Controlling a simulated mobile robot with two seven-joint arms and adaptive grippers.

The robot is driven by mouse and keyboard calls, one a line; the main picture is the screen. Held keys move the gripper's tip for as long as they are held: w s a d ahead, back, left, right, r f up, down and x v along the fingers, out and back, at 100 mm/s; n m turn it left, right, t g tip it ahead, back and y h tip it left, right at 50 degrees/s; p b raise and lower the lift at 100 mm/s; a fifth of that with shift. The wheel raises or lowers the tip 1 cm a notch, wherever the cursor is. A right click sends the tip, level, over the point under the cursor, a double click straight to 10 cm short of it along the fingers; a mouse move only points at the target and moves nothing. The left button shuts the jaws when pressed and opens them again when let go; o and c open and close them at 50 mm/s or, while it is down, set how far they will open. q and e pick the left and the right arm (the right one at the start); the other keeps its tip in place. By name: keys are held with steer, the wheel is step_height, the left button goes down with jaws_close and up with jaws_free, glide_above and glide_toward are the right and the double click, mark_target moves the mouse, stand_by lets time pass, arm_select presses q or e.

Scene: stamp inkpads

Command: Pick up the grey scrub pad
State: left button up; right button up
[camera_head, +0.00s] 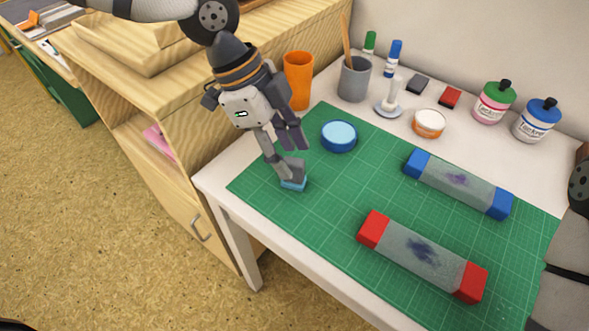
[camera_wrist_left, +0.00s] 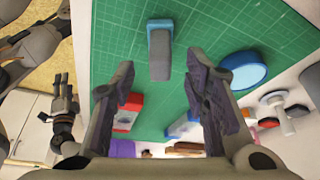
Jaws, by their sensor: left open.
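The grey scrub pad (camera_head: 293,185), a grey block on a light blue base, sits on the left part of the green cutting mat (camera_head: 330,210). It also shows in the left wrist view (camera_wrist_left: 160,58), upper middle, in line with the gap between the fingers. My left gripper (camera_head: 289,152) is open just above the pad, with nothing held. In the left wrist view its fingertips (camera_wrist_left: 159,80) stand apart on either side of the pad's line. My right gripper (camera_wrist_left: 63,88) seems to show small at the left of the left wrist view, too small to judge.
A round blue inkpad (camera_head: 339,136) lies close to the right of my left gripper. Long blue-ended (camera_head: 458,181) and red-ended (camera_head: 422,254) blocks lie on the mat. An orange cup (camera_head: 298,80), a grey cup (camera_head: 354,80) and bottles (camera_head: 493,102) stand behind.

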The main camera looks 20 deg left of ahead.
mark_target(294, 162)
arm_select(q)
steer(key=x, duration=0.3)
steer(key=shift+r, duration=0.1)
steer(key=shift+c, duration=0.6)
jaws_close()
step_height(294, 162, up, 10)
steer(key=shift+r+p, duration=0.1)
steer(key=shift+p, duration=0.35)
steer(key=shift+d, duration=0.1)
